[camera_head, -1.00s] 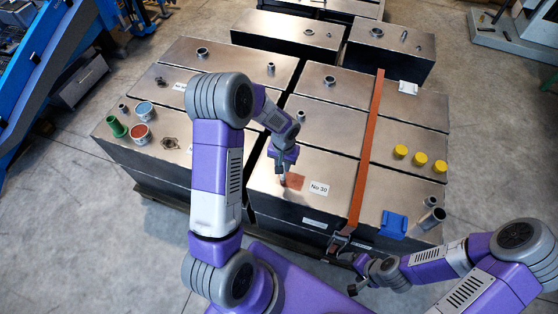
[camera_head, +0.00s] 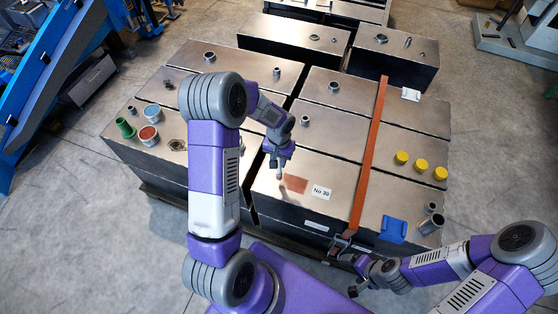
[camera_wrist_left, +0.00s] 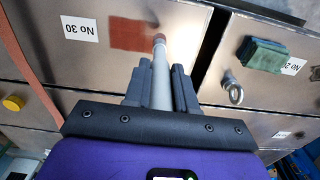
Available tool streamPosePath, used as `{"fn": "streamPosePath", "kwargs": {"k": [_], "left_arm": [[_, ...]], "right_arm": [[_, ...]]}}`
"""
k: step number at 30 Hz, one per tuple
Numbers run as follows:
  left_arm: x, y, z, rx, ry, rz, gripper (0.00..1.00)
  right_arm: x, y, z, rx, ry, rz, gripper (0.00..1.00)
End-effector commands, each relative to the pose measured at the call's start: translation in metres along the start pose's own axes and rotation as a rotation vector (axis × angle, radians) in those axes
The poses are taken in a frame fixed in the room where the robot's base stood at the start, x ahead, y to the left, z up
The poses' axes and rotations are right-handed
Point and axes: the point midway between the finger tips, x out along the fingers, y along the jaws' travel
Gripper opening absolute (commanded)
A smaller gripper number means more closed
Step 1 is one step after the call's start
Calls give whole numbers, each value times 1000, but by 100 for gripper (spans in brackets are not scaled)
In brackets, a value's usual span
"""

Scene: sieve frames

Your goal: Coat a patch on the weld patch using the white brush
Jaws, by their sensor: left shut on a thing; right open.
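The weld patch (camera_head: 295,184) is a reddish-brown rectangle on the metal top beside the "No 30" label; it also shows in the left wrist view (camera_wrist_left: 130,35). My left gripper (camera_head: 281,153) is shut on the pale, whitish brush (camera_wrist_left: 160,85), which points down. In the left wrist view the brush's tip lies at the patch's edge, on the side away from the label. I cannot tell whether the tip touches the metal. My right gripper (camera_head: 342,243) is open and empty near the front edge, below the orange strap.
An orange strap (camera_head: 369,150) crosses the tops right of the label (camera_head: 321,193).

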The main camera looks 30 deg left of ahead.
Motion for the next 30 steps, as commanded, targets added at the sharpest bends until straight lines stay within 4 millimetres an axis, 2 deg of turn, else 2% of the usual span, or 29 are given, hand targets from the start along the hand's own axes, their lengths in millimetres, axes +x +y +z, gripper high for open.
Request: {"fn": "streamPosePath", "kwargs": {"k": [3, 12, 30], "left_arm": [[-14, 0, 0, 1, 1, -1, 0], [-37, 2, -1, 3, 1, 0, 0], [-37, 2, -1, 4, 0, 0, 0]], "right_arm": [[-10, -4, 0, 0, 0, 0, 86], [-24, -9, 1, 0, 0, 0, 86], [-23, -9, 1, 0, 0, 0, 86]]}}
